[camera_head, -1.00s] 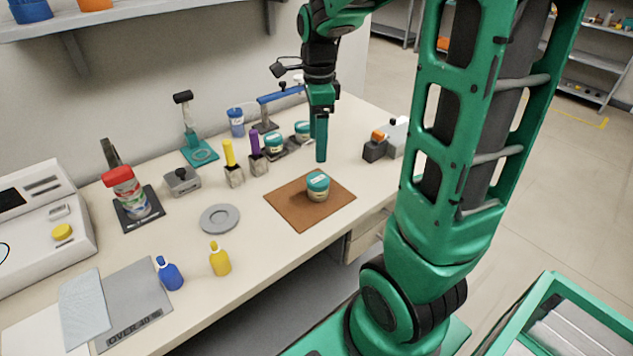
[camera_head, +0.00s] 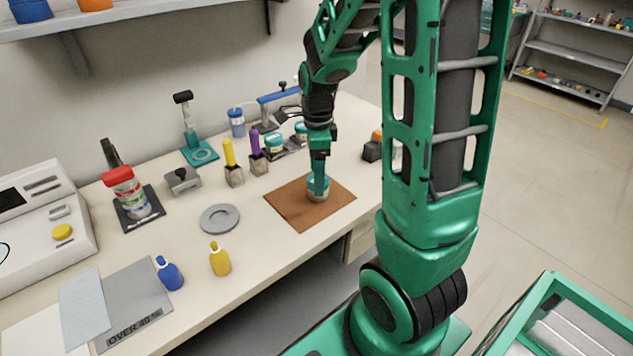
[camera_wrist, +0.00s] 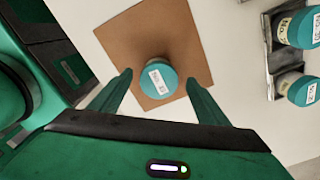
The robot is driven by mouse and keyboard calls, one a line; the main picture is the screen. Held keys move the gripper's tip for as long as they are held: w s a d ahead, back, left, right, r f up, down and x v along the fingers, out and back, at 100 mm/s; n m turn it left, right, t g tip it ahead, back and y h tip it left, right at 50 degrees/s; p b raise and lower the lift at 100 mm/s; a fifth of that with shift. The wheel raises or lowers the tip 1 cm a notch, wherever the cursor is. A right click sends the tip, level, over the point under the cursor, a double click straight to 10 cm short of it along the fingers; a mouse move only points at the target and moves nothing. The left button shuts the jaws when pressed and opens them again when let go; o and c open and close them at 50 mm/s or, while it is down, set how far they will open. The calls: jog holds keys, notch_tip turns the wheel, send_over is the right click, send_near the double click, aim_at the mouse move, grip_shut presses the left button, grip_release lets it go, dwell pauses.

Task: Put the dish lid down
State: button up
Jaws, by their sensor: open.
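A small dish with a teal lid (camera_wrist: 159,78) and a white label on the lid stands on the brown mat (camera_wrist: 135,42). In the head view the dish (camera_head: 318,196) is partly hidden behind my fingers. My gripper (camera_wrist: 160,82) is open, with one finger on either side of the lid in the wrist view. In the head view my gripper (camera_head: 319,190) points down over the dish. Visible gaps lie between the lid and both fingers. The lid sits on the dish.
More teal-lidded dishes (camera_head: 274,143) stand in a dark rack behind the mat. A grey round plate (camera_head: 220,218), a yellow bottle (camera_head: 220,259) and a blue bottle (camera_head: 170,273) are to the left. A dark grey block (camera_head: 372,151) stands right of the mat.

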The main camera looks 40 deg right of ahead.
jog(key=shift+f, duration=0.3)
jog(key=c, duration=1.2)
jog(key=shift+r, duration=0.1)
